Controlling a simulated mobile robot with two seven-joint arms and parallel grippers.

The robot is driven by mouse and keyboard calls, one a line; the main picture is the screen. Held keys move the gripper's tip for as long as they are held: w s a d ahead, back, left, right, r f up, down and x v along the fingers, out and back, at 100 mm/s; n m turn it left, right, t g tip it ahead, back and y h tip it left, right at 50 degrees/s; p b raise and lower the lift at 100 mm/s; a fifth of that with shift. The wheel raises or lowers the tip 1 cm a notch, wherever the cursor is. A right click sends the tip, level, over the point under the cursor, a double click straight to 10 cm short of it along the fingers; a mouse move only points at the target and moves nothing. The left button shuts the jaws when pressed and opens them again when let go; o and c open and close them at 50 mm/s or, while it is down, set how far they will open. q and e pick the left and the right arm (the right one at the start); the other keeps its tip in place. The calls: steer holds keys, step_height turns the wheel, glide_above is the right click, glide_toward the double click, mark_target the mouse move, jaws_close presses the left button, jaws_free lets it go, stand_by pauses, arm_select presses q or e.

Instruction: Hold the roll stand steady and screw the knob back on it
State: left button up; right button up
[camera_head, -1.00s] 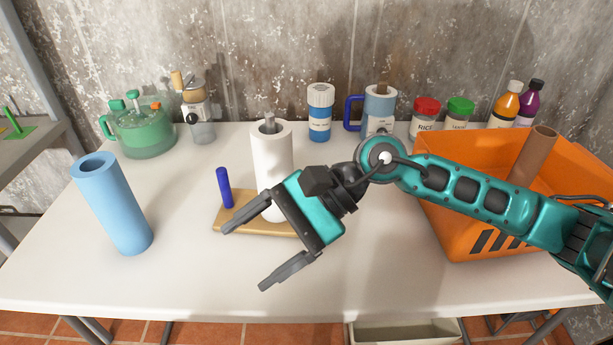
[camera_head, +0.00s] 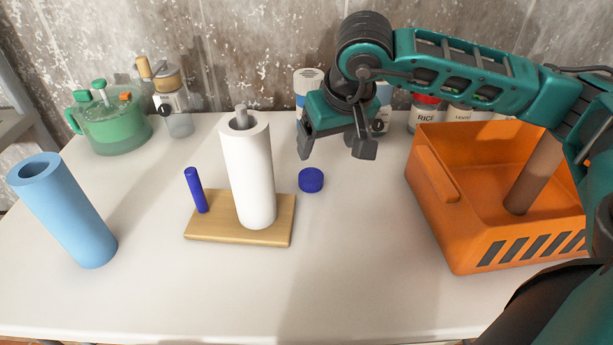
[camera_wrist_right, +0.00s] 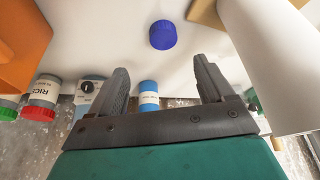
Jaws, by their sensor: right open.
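The roll stand has a wooden base (camera_head: 240,236) on the white table, with a short blue post (camera_head: 195,190) at its left and an upright white paper roll (camera_head: 249,180) on it. A grey rod end (camera_head: 241,114) sticks out of the top of the roll. The blue knob (camera_head: 311,180) lies on the table just right of the stand; it also shows in the right wrist view (camera_wrist_right: 163,35). My right gripper (camera_head: 335,155) is open and empty, above and behind the knob, pointing down. In the right wrist view its fingers (camera_wrist_right: 165,80) are apart. My left gripper is not in view.
An orange crate (camera_head: 440,225) with a brown tube (camera_head: 535,175) is at the right. A green teapot-like vessel (camera_head: 110,125), a grinder (camera_head: 172,100) and jars line the back. The front middle of the table is clear.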

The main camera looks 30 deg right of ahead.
steer(key=b, duration=0.1)
glide_above(312, 176)
steer(key=s, duration=0.3)
step_height(312, 176, down, 7)
steer(key=shift+r, duration=0.15)
steer(key=shift+w+f, duration=0.15)
steer(key=shift+f, duration=0.1)
steer(key=b+x, duration=0.1)
steer(key=x, duration=0.4)
steer(key=shift+w+a, duration=0.2)
steer(key=shift+c, duration=0.4)
steer(key=c, duration=1)
